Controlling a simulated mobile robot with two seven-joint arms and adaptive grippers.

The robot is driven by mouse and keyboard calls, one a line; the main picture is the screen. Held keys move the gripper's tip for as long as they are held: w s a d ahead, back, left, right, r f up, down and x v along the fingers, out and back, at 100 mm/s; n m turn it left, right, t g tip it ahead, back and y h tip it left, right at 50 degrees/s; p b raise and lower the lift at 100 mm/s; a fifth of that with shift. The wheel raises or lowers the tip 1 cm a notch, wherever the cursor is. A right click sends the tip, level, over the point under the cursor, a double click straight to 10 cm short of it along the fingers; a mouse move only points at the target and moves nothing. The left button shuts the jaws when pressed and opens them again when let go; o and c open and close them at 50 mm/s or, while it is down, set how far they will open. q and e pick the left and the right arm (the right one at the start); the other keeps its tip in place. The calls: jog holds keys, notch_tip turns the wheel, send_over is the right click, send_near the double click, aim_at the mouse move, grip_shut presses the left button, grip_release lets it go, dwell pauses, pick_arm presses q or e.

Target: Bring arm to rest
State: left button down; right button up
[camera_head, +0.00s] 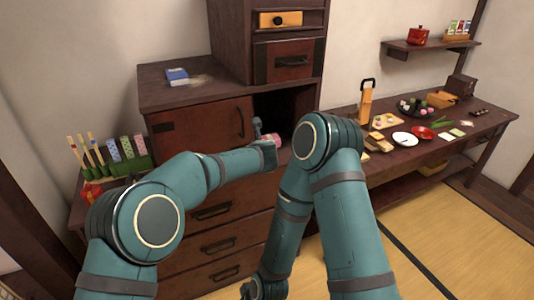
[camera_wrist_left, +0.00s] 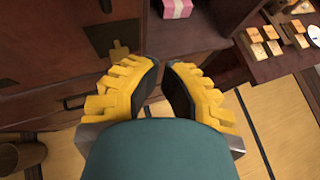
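My left arm reaches rightward across the front of the dark wooden cabinet in the head view. My left gripper (camera_head: 268,143) is near the cabinet's open compartment, partly hidden by its own wrist. In the left wrist view, the two yellow fingers of the left gripper (camera_wrist_left: 161,66) stand apart with nothing between them. A pink packet (camera_wrist_left: 177,8) lies beyond the fingertips, clear of them; it also shows in the head view (camera_head: 272,138). My right arm is bent, and my right gripper (camera_head: 252,290) hangs low at the bottom edge, too dark and cut off to read.
The cabinet (camera_head: 190,93) has a blue box (camera_head: 177,75) on top. A green holder (camera_head: 127,165) with sticks and patterned packets stands at left. Tatami floor (camera_head: 450,215) is clear.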

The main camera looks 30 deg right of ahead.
pick_arm(q)
jog(key=s+a+f+m+g+y, duration=0.1)
jog(key=s+a+f+m, duration=0.2)
jog(key=a+f+m, duration=0.75)
jog(key=s+a+f+m+g+y, duration=0.1)
jog(key=s+a+f+m, duration=0.35)
jog(key=a, duration=0.95)
jog(key=s+a+f+m+g, duration=0.2)
jog(key=s+a+f+m, duration=0.2)
jog(key=s, duration=0.4)
jog(key=s+a+f+m+g, duration=0.2)
jog(key=s+a+f+m, duration=0.2)
jog(key=s+a, duration=0.3)
jog(key=s+a+f+m+g, duration=0.3)
jog(key=s+a+m, duration=0.3)
jog(key=s, duration=0.4)
jog(key=shift+a+f+h, duration=0.2)
jog(key=shift+f+h, duration=0.2)
jog(key=shift+f, duration=0.25)
jog(key=shift+w, duration=0.1)
